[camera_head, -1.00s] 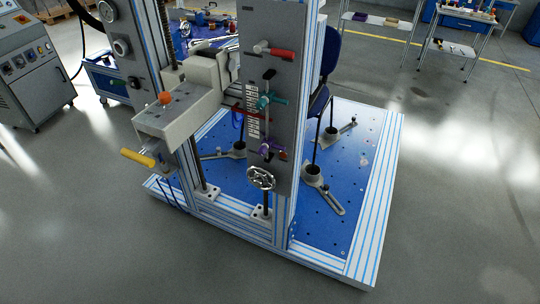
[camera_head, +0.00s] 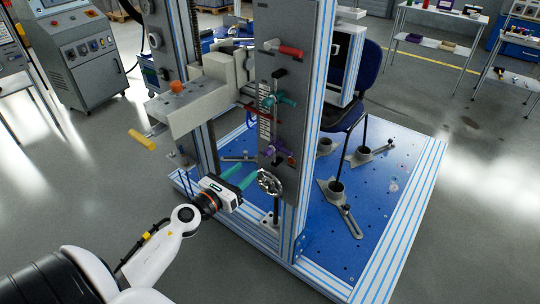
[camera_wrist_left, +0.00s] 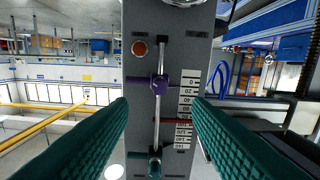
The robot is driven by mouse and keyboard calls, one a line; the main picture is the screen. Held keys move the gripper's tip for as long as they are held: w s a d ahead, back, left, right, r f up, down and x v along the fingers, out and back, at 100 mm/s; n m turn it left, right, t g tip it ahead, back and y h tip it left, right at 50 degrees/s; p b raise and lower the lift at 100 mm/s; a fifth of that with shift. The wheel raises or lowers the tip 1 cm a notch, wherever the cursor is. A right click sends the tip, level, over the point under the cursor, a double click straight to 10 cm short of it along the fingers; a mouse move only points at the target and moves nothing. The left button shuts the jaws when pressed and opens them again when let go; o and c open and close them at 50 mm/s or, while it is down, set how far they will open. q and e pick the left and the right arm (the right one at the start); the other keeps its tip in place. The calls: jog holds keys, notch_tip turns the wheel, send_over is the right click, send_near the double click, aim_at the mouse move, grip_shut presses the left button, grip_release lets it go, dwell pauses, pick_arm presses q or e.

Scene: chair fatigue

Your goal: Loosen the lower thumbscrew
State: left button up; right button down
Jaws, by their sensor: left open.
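The lower thumbscrew (camera_head: 267,150) is the purple knob on the slotted grey upright panel (camera_head: 285,55). It shows centred between my fingers in the left wrist view (camera_wrist_left: 160,85), which looks upside down. A teal upper thumbscrew (camera_head: 268,102) sits higher in the slot; it shows near the bottom of the left wrist view (camera_wrist_left: 154,165). My left gripper (camera_head: 249,175) is open, its teal fingers reaching toward the panel from the left, low and near the handwheel. In the left wrist view the fingers are apart and nothing is between them. My right gripper is not in view.
A metal handwheel (camera_head: 269,182) sits below the purple thumbscrew. A grey block with an orange knob (camera_head: 177,88) overhangs on the left. A numbered scale (camera_wrist_left: 188,100) runs beside the slot.

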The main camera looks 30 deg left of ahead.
aim_at(265, 154)
pick_arm(q)
jog(key=w, duration=0.9)
jog(key=shift+w+d+p, duration=0.35)
jog(key=shift+d, duration=0.05)
jog(key=shift+c, duration=0.3)
grip_shut()
